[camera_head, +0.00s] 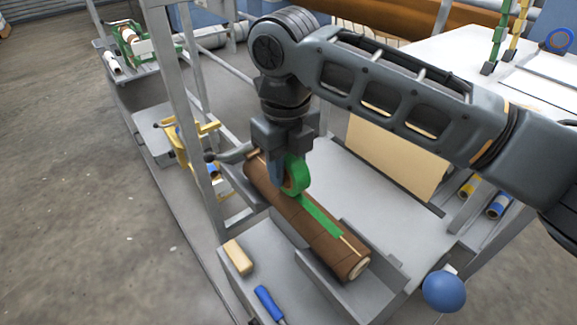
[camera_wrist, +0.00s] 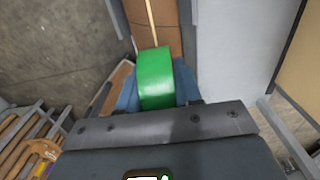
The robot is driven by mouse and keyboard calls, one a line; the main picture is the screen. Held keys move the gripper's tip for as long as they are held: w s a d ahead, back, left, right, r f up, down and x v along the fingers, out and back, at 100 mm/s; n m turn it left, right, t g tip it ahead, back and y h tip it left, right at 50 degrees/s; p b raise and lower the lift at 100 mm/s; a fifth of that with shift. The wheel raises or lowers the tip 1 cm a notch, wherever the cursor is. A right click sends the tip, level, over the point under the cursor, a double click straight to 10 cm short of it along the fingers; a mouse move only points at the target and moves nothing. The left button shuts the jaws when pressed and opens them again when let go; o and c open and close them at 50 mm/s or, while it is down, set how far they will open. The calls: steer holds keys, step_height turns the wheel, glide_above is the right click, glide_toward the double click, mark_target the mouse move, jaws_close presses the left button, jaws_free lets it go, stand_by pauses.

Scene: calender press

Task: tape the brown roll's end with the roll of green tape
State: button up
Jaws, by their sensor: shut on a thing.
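The brown roll (camera_head: 334,247) lies lengthwise in a grey cradle (camera_head: 377,279) at the middle of the head view. A pale strip (camera_head: 351,244) runs along its upper side, and it shows in the wrist view too (camera_wrist: 151,20). My gripper (camera_head: 284,178) is shut on the roll of green tape (camera_head: 300,176), just over the brown roll's far part. A green strip (camera_head: 323,218) lies along the brown roll from below the tape roll toward its near end. In the wrist view the green tape (camera_wrist: 155,78) sits between the jaws; whether it touches the brown roll is hidden.
A tan block (camera_head: 237,257) and a blue-handled tool (camera_head: 268,302) lie on the grey surface at the near left. A grey upright post (camera_head: 191,120) stands left of my gripper. A blue ball knob (camera_head: 444,291) is at the near right.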

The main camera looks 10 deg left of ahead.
steer(key=shift+w+a, duration=0.2)
steer(key=shift+a, duration=0.1)
steer(key=shift+w+a, duration=0.3)
steer(key=shift+a, duration=0.05)
stand_by(0.5)
steer(key=shift+r+p, duration=2.25)
steer(key=shift+r, duration=0.8)
